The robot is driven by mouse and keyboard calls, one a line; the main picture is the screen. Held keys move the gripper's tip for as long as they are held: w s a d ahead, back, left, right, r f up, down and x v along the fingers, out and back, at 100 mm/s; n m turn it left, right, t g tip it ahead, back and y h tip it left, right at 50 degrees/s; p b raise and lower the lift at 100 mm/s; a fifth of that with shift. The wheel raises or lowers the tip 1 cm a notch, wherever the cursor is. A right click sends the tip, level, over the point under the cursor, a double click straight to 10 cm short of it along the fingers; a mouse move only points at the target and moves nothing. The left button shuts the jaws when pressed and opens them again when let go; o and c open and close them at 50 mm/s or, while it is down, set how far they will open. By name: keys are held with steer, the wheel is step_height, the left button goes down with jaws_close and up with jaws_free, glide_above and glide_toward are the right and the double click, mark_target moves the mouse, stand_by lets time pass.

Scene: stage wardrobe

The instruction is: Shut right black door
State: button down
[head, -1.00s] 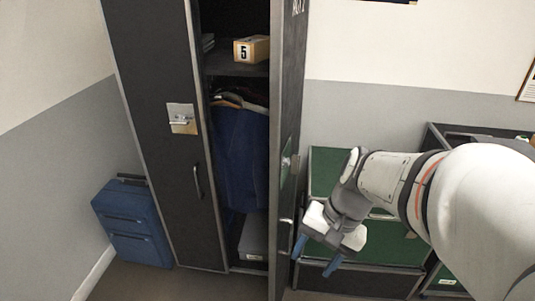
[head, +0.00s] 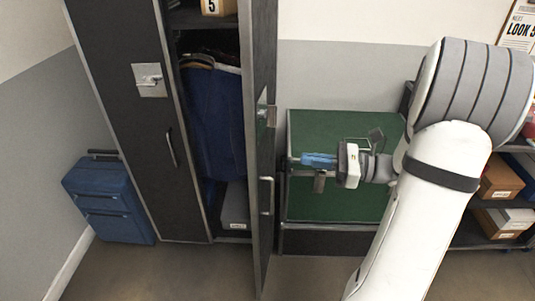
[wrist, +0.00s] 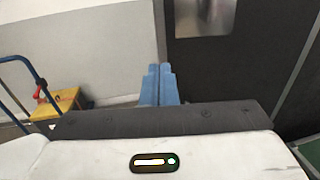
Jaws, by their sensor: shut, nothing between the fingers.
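The right black door (head: 261,60) of the wardrobe stands wide open, seen nearly edge-on in the head view. It has a latch plate (head: 266,112) and a pull handle (head: 267,195) on its right-hand side. In the wrist view a dark panel (wrist: 235,70), apparently this door, carries a silver plate at its top. My gripper (head: 302,160) is to the right of the door, its blue fingers together and empty, pointing left towards it with a small visible gap. The fingers also show in the wrist view (wrist: 159,84), by the panel's left edge.
The left black door (head: 128,130) is shut. The open compartment holds blue clothes (head: 217,110), a grey box (head: 235,208) and a number 5 box (head: 218,7). A green-topped chest (head: 335,205) stands behind my gripper. A blue suitcase (head: 105,200) is at left.

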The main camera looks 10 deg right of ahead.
mark_target(255, 152)
steer(key=x, duration=1)
steer(key=shift+a, duration=0.2)
steer(key=shift+w+a, duration=0.2)
steer(key=shift+a, duration=0.05)
